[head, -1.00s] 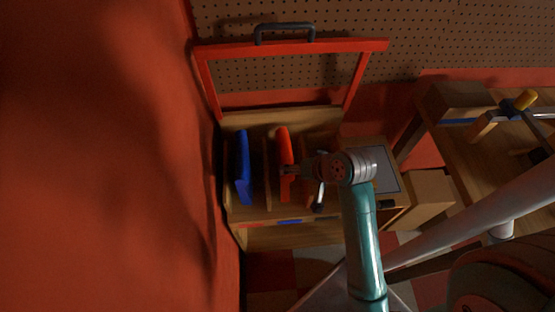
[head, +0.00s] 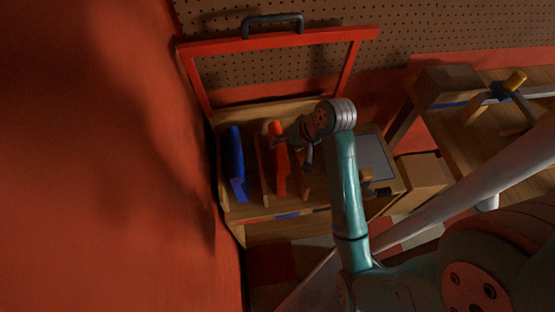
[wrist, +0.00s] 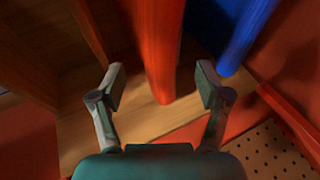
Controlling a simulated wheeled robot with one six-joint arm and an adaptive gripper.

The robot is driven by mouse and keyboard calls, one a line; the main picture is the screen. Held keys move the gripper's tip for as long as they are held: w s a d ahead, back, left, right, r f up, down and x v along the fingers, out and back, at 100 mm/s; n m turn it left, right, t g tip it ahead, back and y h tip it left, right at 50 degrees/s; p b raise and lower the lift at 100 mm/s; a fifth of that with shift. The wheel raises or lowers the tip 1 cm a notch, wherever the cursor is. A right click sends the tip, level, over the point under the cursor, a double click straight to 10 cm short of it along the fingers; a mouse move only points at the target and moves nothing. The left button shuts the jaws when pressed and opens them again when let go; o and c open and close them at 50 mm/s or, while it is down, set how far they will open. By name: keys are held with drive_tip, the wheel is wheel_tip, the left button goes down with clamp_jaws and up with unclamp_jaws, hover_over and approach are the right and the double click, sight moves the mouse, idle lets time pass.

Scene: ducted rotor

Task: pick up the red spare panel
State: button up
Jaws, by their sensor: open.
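The red spare panel (head: 281,178) stands on edge in a slot of a wooden rack, its long side running away from me. In the wrist view the red panel (wrist: 160,45) comes down between the fingers, with a gap on both sides. In the wrist view my gripper (wrist: 161,76) holds nothing. I cannot tell how deep the panel sits between the fingertips.
A blue panel (head: 236,165) stands in the slot to the left; in the wrist view the blue panel (wrist: 243,30) is close to the right finger. A red frame with a dark handle (head: 273,22) rises behind the rack. A red wall (head: 110,170) stands left, a workbench (head: 475,130) right.

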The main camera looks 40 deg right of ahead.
drive_tip(key=x, duration=0.5)
drive_tip(key=shift+w+r, duration=0.1)
drive_tip(key=shift+c, duration=0.2)
clamp_jaws()
